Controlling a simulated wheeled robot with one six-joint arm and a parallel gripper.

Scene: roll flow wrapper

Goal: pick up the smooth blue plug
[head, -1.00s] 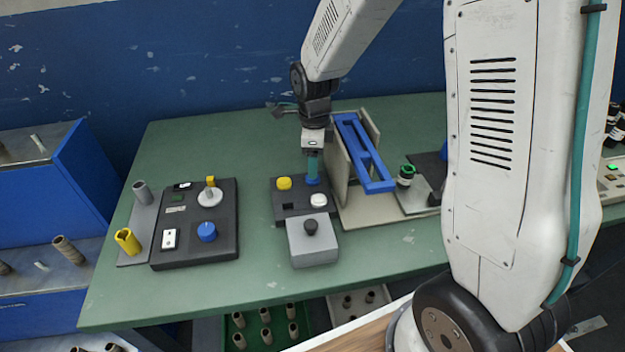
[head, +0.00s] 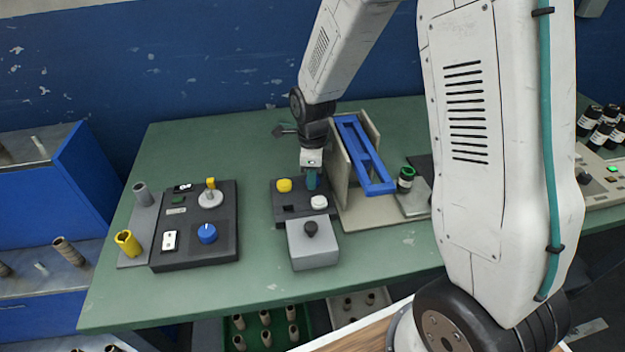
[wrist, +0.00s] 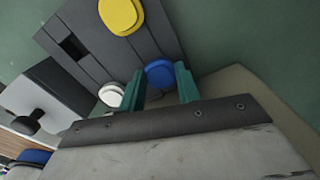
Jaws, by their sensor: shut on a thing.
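The smooth blue plug (wrist: 160,74) shows in the wrist view between the two teal fingers of my gripper (wrist: 161,88). It is at the dark panel (wrist: 95,30) that also bears a yellow cap and a white cap. In the head view my gripper (head: 311,180) points straight down at the back right of this panel, and its fingers hide most of the plug. My gripper is shut on the plug. I cannot tell whether the plug is clear of the panel.
A yellow cap (head: 284,185) and a white cap (head: 319,202) stand close to my fingers. A grey box with a black knob (head: 311,228) is in front. A beige stand with a blue frame (head: 383,187) rises close on the right.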

